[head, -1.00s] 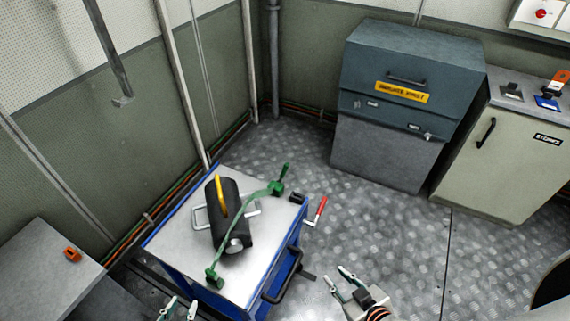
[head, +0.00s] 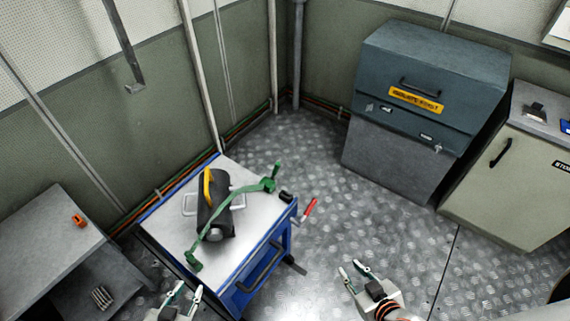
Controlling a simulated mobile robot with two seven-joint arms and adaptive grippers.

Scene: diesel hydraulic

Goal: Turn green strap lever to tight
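A green strap (head: 226,208) runs over a black cylinder (head: 213,207) with a yellow handle on the blue trolley's grey top (head: 172,224). A green lever or ratchet (head: 270,179) stands up at the strap's far right end, near the trolley's right edge. A green end fitting (head: 193,259) sits at the near left end. My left gripper (head: 187,289) is open and empty at the bottom edge, nearer than the trolley. My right gripper (head: 356,270) is open and empty over the floor, right of the trolley. Neither gripper touches the strap.
A red-handled lever (head: 309,207) and a black push handle (head: 262,267) stick out from the trolley's right side. A grey bench (head: 40,238) with an orange item stands left. A blue-grey chest (head: 430,80) and a cabinet (head: 508,185) stand behind right. The floor between is clear.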

